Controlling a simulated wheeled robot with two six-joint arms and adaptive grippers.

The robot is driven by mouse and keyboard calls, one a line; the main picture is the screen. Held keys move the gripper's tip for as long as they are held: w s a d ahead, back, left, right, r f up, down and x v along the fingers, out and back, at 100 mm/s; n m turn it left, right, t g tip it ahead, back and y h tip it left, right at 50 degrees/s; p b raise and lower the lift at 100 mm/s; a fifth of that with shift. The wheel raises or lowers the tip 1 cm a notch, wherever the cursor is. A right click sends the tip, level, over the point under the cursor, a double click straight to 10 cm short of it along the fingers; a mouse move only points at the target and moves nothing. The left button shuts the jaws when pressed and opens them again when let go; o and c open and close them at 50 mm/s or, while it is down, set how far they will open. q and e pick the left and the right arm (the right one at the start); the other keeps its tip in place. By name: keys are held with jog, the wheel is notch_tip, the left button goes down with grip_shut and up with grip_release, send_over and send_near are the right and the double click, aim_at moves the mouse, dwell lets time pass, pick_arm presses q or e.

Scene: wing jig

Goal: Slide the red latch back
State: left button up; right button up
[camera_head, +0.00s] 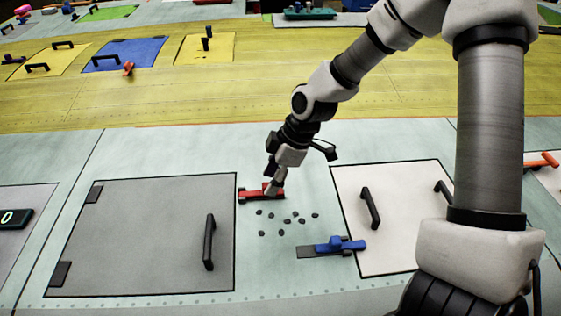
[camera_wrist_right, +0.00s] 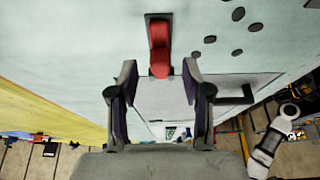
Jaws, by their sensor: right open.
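The red latch (camera_head: 256,194) sits on its dark plate at the upper right corner of the grey panel (camera_head: 150,235). In the right wrist view the red latch (camera_wrist_right: 160,50) shows ahead of the fingers, roughly centred between them. My right gripper (camera_head: 275,190) is at the latch's right part and hides some of it. In the right wrist view my right gripper (camera_wrist_right: 160,78) is open, its two fingers apart with nothing held. I cannot tell whether the fingers touch the latch. My left gripper is not in view.
Several small dark pebble-like bits (camera_head: 288,221) lie on the pale surface below the latch. A blue latch (camera_head: 340,244) is at the left edge of the white panel (camera_head: 395,250). The grey panel has a black handle (camera_head: 209,242). A yellow band (camera_head: 150,95) with more panels lies beyond.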

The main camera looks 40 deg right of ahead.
jog(key=v, duration=1)
jog(key=shift+s+d+r, duration=0.15)
jog(key=shift+d+r, duration=0.05)
jog(key=shift+d, duration=0.05)
jog(key=shift+s, duration=0.1)
